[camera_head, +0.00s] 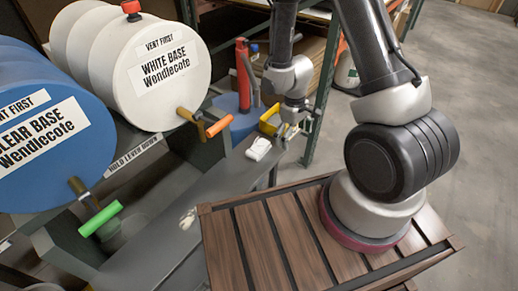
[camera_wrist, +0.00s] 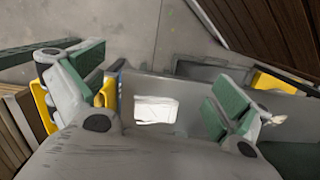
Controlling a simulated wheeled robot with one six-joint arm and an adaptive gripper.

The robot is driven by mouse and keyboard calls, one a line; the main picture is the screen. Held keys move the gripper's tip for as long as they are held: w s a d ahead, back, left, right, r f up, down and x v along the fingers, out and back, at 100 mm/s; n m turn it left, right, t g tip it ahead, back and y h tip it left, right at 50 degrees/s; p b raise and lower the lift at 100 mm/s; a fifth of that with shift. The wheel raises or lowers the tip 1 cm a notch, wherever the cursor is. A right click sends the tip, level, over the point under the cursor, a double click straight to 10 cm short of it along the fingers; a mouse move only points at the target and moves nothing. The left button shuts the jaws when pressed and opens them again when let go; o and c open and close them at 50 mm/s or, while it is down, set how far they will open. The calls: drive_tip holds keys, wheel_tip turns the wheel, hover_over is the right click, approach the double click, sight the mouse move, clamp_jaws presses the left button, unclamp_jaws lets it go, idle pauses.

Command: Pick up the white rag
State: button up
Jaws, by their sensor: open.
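The white rag (camera_head: 258,148) lies folded on the grey bench shelf (camera_head: 235,178) beneath the drums. In the wrist view the white rag (camera_wrist: 155,110) shows between my two spread fingers, beyond the gripper body. My gripper (camera_head: 289,134) is open and empty, just to the right of the rag in the head view. In the wrist view my gripper (camera_wrist: 158,84) has one finger on each side of the rag. The gap between the fingertips and the rag is hard to judge.
A smaller pale crumpled item (camera_head: 188,218) lies further along the shelf. White drums (camera_head: 165,75) and blue drums (camera_head: 45,130) hang above, with an orange tap (camera_head: 217,127) and a green tap (camera_head: 100,218) jutting out. A green rack post (camera_head: 328,85) stands behind my gripper.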

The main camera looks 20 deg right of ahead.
drive_tip(key=w+a+f, duration=0.1)
drive_tip(key=f, duration=0.1)
drive_tip(key=w+a+f+n+t+y, duration=0.1)
drive_tip(key=w+a+f, duration=0.1)
drive_tip(key=w+a+f+t+y, duration=0.1)
drive_tip(key=w+f, duration=0.1)
drive_tip(key=shift+a+f, duration=0.15)
drive_tip(key=shift+a, duration=0.2)
drive_tip(key=n+t+y, duration=0.1)
drive_tip(key=t, duration=0.1)
hover_over(259, 145)
drive_tip(key=s+d, duration=0.1)
drive_tip(key=s, duration=0.1)
drive_tip(key=shift+w+d+r, duration=0.1)
drive_tip(key=shift+w+r, duration=0.1)
drive_tip(key=shift+r, duration=0.05)
drive_tip(key=shift+t, duration=0.3)
drive_tip(key=x, duration=0.5)
drive_tip(key=s+x, duration=0.1)
drive_tip(key=x, duration=0.1)
drive_tip(key=shift+w+d+f, duration=0.15)
drive_tip(key=shift+f, duration=0.2)
drive_tip(key=c, duration=0.7)
